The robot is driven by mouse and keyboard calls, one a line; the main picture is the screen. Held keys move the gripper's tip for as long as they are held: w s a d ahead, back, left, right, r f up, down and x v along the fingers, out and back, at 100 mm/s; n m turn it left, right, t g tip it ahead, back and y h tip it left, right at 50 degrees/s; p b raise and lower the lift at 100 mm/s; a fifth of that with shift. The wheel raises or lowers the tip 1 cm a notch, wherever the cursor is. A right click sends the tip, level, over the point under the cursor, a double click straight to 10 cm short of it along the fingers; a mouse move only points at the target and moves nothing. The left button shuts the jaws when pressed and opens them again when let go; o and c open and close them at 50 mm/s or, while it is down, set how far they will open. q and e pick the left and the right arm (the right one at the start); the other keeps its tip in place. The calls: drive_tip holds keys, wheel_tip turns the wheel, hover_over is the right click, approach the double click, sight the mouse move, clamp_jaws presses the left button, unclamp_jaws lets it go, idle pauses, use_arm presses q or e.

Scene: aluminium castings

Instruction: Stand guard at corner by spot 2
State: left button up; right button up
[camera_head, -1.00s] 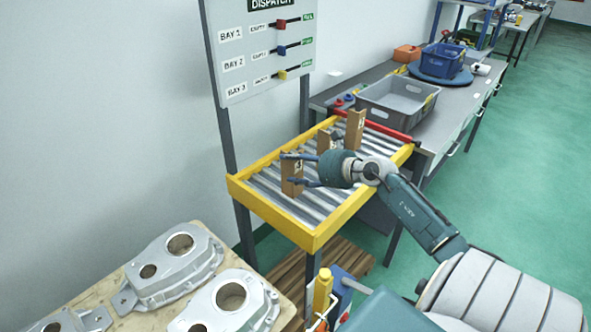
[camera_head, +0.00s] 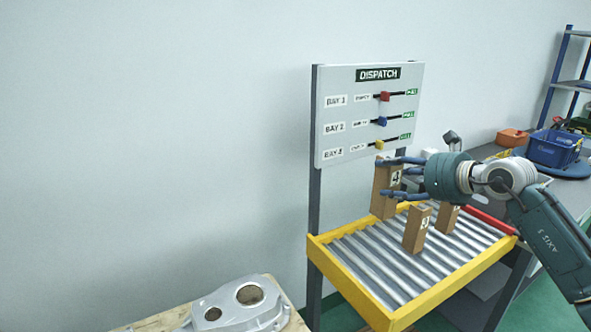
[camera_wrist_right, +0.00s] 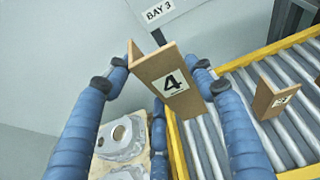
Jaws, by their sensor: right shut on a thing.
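A brown angled corner guard (camera_head: 382,190) with a "4" label is held upright by my right gripper (camera_head: 390,178), above the back left of the roller table. In the right wrist view the guard (camera_wrist_right: 160,72) sits between the blue fingers. A second guard (camera_head: 415,230), labelled "3", stands on the rollers; it also shows in the right wrist view (camera_wrist_right: 268,98). A third guard (camera_head: 446,217) stands behind it, partly hidden, its label hard to read. My left gripper is out of view. No spot marked 2 is visible.
Aluminium castings (camera_head: 240,305) lie on a wooden surface at lower left. A bench with a blue crate (camera_head: 553,150) is at right.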

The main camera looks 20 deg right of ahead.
drive_tip(key=s+a+f+n+g+y, duration=0.1)
drive_tip(key=s+a+f+n+y, duration=0.15)
drive_tip(key=a+f, duration=0.35)
drive_tip(key=s+a+f+n+g+y, duration=0.1)
drive_tip(key=s+a+f+n+y, duration=0.2)
drive_tip(key=a, duration=0.6)
drive_tip(key=s+a+f+n+g+y, duration=0.1)
drive_tip(key=s+a+f+y, duration=0.1)
drive_tip(key=s+a+f, duration=0.4)
drive_tip(key=s+a+n+g+y, duration=0.2)
drive_tip(key=s+a, duration=0.4)
drive_tip(key=a, duration=0.5)
drive_tip(key=shift+a+r+n, duration=0.25)
drive_tip(key=shift+a+n, duration=0.15)
drive_tip(key=shift+n, duration=0.05)
drive_tip(key=shift+s+f+g, duration=0.1)
drive_tip(key=shift+f+g, duration=0.05)
drive_tip(key=shift+g, duration=0.25)
drive_tip(key=shift+d, duration=0.1)
